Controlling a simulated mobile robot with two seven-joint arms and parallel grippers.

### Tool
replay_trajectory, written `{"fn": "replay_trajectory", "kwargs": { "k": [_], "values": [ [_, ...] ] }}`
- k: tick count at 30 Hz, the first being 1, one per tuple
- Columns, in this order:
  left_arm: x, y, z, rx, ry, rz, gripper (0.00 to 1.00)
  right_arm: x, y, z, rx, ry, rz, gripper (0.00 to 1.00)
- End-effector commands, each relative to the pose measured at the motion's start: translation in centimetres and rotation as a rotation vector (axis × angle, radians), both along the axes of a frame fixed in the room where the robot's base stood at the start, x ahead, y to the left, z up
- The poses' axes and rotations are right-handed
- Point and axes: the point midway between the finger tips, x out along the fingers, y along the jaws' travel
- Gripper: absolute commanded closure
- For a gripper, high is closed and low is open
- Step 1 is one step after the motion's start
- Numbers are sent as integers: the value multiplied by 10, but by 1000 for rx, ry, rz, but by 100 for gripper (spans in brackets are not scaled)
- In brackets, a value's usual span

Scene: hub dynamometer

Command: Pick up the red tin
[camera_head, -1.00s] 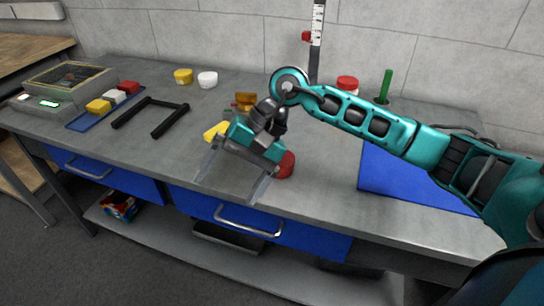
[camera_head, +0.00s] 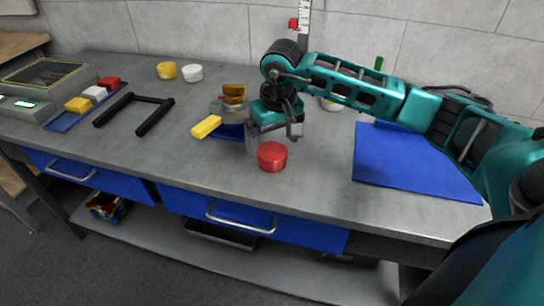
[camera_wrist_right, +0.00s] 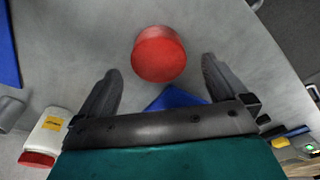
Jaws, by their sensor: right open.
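The red tin (camera_head: 272,157) stands upright on the grey bench near its front edge, just in front of my right gripper (camera_head: 272,138). In the right wrist view the red tin (camera_wrist_right: 160,54) lies ahead, between the lines of the two spread fingers (camera_wrist_right: 161,80). The right gripper is open and empty, with a gap between each finger and the tin in that view. My left gripper is not in view.
A yellow block (camera_head: 206,127) and an amber-topped item (camera_head: 233,94) are left of the gripper. A blue mat (camera_head: 410,165) lies right. A black frame (camera_head: 155,116), yellow tin (camera_head: 167,70) and white tin (camera_head: 192,73) stand farther left.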

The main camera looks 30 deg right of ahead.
Motion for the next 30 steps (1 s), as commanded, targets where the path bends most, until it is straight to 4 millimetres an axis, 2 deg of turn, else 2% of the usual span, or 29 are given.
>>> {"fn": "replay_trajectory", "kwargs": {
  "k": [3, 8, 17, 30],
  "values": [
    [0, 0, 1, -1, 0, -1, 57, 2, -1, -19, 2, 6, -2, 0],
    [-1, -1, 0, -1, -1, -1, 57, 6, -2, -40, 2, 4, -1, 0],
    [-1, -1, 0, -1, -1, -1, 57, 7, -3, -46, 1, 1, 0, 0],
    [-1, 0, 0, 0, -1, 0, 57, 7, -3, -45, 1, 1, 0, 41]
  ]
}}
